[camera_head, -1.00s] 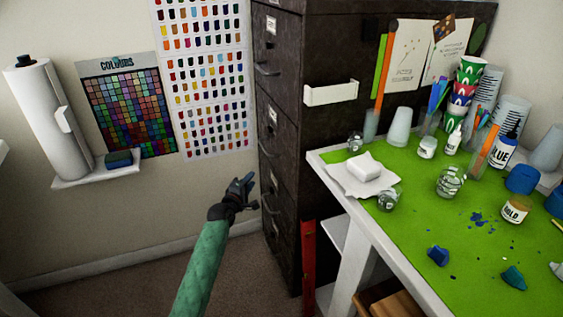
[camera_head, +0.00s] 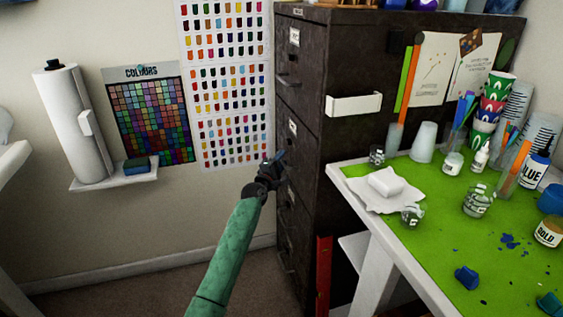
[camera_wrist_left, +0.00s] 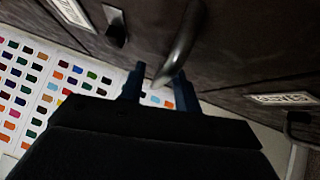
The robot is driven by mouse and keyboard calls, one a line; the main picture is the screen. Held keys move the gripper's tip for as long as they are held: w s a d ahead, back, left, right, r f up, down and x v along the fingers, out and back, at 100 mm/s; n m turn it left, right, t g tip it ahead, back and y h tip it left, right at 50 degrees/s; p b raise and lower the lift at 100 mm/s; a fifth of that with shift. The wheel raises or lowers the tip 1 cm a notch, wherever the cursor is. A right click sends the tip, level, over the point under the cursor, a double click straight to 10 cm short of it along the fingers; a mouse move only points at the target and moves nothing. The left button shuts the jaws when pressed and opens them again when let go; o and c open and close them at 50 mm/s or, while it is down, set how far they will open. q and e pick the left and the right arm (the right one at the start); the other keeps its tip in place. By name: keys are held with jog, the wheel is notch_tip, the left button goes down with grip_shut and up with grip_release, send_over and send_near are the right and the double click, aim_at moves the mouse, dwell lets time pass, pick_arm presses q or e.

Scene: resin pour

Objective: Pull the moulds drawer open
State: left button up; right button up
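The dark filing cabinet (camera_head: 345,60) stands in the middle of the head view, with several labelled drawers down its narrow front. I cannot read which label says moulds. My left gripper (camera_head: 276,158) is at the drawer front, about mid-height, and covers the handle there. In the left wrist view my left gripper (camera_wrist_left: 158,88) has its two fingers apart, with a curved metal drawer handle (camera_wrist_left: 182,42) whose end lies between the fingertips. I cannot tell whether they touch it. The drawers look closed. My right gripper is not in view.
A white table with a green top (camera_head: 450,235) stands right of the cabinet, carrying cups, bottles and jars. A red upright piece (camera_head: 323,275) stands by the cabinet's base. A wall shelf (camera_head: 115,178) holds a paper roll (camera_head: 75,125). The floor before the drawers looks clear.

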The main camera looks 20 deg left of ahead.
pick_arm(q)
jog(key=shift+w, duration=0.25)
grip_shut()
jog(key=shift+s, duration=0.1)
pick_arm(e)
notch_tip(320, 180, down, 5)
jog(key=b, duration=0.4)
pick_arm(q)
jog(key=s+a, duration=0.8)
jog(key=a, duration=0.4)
jog(key=s+a+b, duration=0.1)
jog(key=s+a, duration=0.7)
jog(key=a, duration=0.4)
jog(key=shift+s+a, duration=0.3)
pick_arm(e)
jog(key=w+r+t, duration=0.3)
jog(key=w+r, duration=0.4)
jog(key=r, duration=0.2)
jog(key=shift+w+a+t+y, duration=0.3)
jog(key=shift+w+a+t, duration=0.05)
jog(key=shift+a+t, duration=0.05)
